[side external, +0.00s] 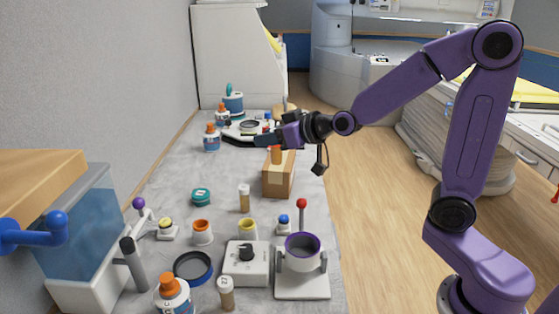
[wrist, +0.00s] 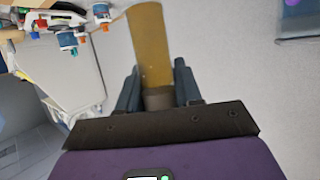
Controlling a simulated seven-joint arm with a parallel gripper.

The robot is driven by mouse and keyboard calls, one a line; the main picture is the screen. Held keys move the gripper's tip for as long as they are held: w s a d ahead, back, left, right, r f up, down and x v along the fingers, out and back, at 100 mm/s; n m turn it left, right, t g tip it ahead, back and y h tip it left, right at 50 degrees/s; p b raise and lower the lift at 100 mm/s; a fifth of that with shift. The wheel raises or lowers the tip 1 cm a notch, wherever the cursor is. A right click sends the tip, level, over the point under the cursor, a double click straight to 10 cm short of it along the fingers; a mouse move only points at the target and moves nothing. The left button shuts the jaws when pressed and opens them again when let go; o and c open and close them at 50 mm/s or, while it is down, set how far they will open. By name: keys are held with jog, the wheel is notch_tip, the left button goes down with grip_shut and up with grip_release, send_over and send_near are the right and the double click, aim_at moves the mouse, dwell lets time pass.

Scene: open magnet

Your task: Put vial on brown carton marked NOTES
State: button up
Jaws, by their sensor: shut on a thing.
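My gripper (side external: 266,140) reaches in from the right in the side view and is shut on an amber vial (side external: 276,155). The vial extends below the fingers, upright or nearly so, at the top of a brown carton (side external: 278,181). I cannot tell whether its base touches the carton. No NOTES marking is legible. In the wrist view the amber vial (wrist: 149,45) stands out from between the two dark fingers (wrist: 157,92), with a grey-brown end between them. The carton is not recognisable there.
Two other tan vials with pale caps stand on the bench, one mid-bench (side external: 244,199) and one in front (side external: 226,295). A white device with a purple-rimmed cup (side external: 302,262) and a white box with a black knob (side external: 246,264) stand in front. Orange-capped bottles (side external: 211,138) stand behind left.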

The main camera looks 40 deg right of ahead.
jog(key=d+r+m+h, duration=0.3)
jog(key=d+h, duration=0.1)
jog(key=d, duration=0.9)
jog(key=f+x, duration=0.1)
jog(key=x, duration=0.5)
jog(key=s+d+f+x, duration=0.1)
jog(key=x, duration=0.4)
jog(key=f+x, duration=0.1)
jog(key=x, duration=0.5)
jog(key=shift+w+d+f, duration=0.1)
jog(key=shift+d, duration=0.15)
jog(key=shift+f+t, duration=0.3)
jog(key=shift+f, duration=1.2)
jog(key=shift+f, duration=0.15)
jog(key=o, duration=1)
jog(key=shift+o, duration=0.2)
